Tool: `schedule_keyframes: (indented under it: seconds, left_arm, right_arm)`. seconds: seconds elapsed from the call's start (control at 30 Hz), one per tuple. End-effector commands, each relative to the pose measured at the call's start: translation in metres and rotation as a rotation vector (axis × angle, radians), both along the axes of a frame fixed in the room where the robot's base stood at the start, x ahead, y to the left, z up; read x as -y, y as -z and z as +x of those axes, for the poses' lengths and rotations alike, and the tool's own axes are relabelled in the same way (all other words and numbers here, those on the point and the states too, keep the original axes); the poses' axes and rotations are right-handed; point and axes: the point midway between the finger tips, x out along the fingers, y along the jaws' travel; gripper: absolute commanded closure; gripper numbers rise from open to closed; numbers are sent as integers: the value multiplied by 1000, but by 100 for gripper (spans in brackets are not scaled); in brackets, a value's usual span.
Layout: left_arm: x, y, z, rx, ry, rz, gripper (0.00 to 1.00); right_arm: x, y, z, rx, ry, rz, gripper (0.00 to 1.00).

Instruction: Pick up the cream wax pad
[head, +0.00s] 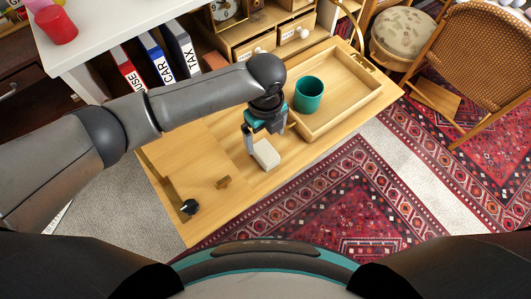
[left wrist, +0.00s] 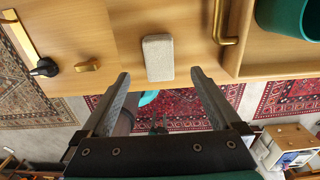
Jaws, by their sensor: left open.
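The cream wax pad (head: 266,154) is a small pale block lying on the wooden table top, near its front edge. It also shows in the left wrist view (left wrist: 158,58), just beyond my fingertips and between their lines. My left gripper (head: 265,142) is open and empty, close to the pad; in the left wrist view the two fingers (left wrist: 160,77) stand apart with nothing between them. Its exact height over the pad is hard to tell. My right gripper is not in view.
A wooden tray (head: 339,116) with a brass handle (left wrist: 222,22) holds a teal cup (head: 308,94), right of the pad. Left of the pad are a small brass piece (head: 223,182) and a black knob (head: 189,207). A patterned rug (head: 340,190) lies in front.

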Motion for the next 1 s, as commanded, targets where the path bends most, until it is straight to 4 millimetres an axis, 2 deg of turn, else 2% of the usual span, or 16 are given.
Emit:
schedule_keyframes:
  seconds: [0.03,0.1,0.37,0.63,0.77,1.0]
  left_arm:
    - [0,13,-1,-2,-1,1,3]
    - [0,23,-1,-1,0,1,3]
    - [1,42,-1,1,0,-2,3]
    - [1,81,-4,1,0,-1,3]
    - [1,88,-4,1,-1,-2,3]
    - [1,88,-4,2,0,-2,5]
  right_arm:
    - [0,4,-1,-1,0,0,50]
    - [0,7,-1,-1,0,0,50]
    - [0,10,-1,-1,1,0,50]
    - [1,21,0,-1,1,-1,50]
    - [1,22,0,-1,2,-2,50]
    - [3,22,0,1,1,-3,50]
